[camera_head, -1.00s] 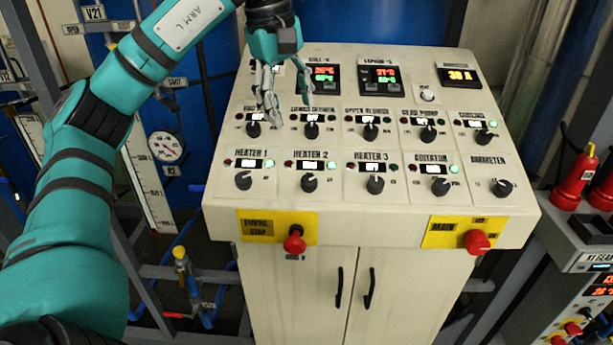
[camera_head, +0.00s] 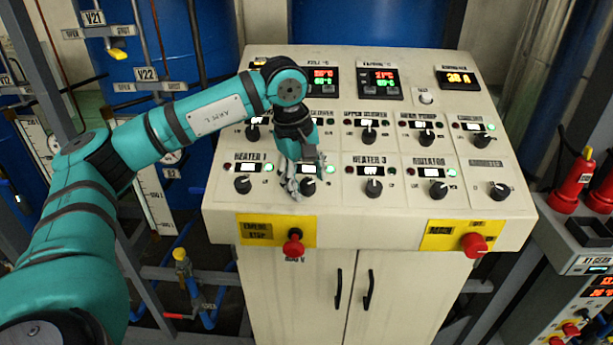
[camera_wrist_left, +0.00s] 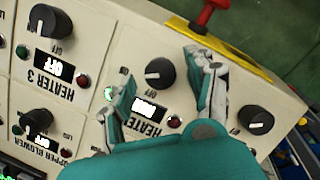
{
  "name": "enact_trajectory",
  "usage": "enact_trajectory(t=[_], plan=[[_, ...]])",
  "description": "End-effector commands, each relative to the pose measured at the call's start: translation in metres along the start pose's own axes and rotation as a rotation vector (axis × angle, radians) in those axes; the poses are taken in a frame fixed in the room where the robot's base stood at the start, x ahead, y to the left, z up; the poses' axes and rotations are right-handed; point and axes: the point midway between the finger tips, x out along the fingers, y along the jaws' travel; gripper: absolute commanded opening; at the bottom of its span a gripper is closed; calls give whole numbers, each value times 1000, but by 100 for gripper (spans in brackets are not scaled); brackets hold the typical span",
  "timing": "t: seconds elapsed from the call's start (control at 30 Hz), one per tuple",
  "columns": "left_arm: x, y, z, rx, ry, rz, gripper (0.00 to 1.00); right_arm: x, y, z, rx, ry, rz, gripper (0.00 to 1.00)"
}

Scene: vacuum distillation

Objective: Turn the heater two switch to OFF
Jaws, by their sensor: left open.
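The heater two switch is a black round knob (camera_head: 308,187) on the sloped panel, below the Heater 2 label. It also shows in the left wrist view (camera_wrist_left: 159,72), with a pale mark on its left side. A lit green lamp (camera_wrist_left: 108,93) and a dark red lamp (camera_wrist_left: 174,121) flank its small display (camera_wrist_left: 150,107), which the gripper partly covers. My left gripper (camera_head: 304,184) is open over this knob; in the left wrist view its fingers (camera_wrist_left: 160,78) stand on either side of it, with visible gaps. My right gripper is not in view.
The heater 1 knob (camera_head: 243,185) and heater 3 knob (camera_head: 374,188) sit close on either side. More knobs fill the row above. A red emergency stop button (camera_head: 293,246) and a red main knob (camera_head: 473,244) are on the panel's front edge.

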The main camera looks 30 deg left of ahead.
Motion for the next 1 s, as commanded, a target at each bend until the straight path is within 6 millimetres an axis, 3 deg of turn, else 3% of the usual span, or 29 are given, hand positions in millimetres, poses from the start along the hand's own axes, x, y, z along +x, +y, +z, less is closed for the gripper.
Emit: enact_trajectory(t=[0.37,0.77,1.0], plan=[[6,0,0,0,0,1,55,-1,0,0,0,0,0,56],[5,0,0,0,0,1,3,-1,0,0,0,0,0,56],[6,0,0,-16,-1,6,1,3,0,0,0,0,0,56]])
